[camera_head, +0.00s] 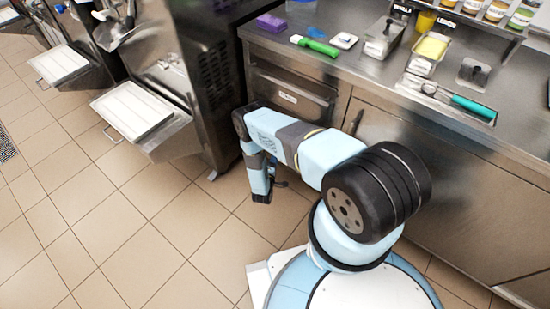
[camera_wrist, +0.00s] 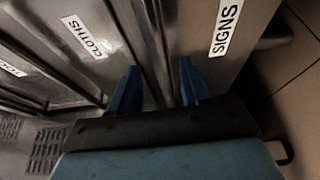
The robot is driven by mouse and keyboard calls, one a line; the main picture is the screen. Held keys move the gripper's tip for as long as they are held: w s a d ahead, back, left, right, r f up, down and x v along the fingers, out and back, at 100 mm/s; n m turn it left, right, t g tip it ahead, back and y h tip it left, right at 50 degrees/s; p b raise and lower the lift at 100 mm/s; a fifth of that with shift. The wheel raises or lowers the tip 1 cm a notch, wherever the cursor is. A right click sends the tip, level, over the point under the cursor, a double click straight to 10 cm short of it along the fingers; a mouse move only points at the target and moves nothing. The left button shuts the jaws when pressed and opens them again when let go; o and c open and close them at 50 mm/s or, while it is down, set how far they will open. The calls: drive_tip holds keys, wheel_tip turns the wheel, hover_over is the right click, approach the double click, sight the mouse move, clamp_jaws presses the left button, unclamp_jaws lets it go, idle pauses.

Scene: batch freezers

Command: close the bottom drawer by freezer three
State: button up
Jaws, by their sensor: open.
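In the wrist view, the drawer front labelled SIGNS (camera_wrist: 232,60) is at the right, the lowest of the stack, beside the floor tiles. It looks nearer than the drawer front labelled CLOTHS (camera_wrist: 98,22), with dark gaps between them; how far it stands out is unclear. My gripper (camera_wrist: 157,68) is open, its two blue fingers apart and empty, pointing at the drawer stack near those gaps. I cannot tell if they touch. In the head view, the top drawer (camera_head: 290,93) looks shut under the counter; my arm hides the lower drawers.
The nearest freezer (camera_head: 187,75) stands left of the drawers, with a white tray (camera_head: 132,108) jutting out in front. The steel counter (camera_head: 355,70) carries tubs and utensils. A cabinet (camera_head: 440,170) is to the right. Tiled floor (camera_head: 110,225) is clear at left.

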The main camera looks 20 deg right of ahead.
drive_tip(key=shift+x, duration=1.1)
drive_tip(key=shift+c, duration=0.3)
clamp_jaws()
drive_tip(key=shift+s, duration=0.1)
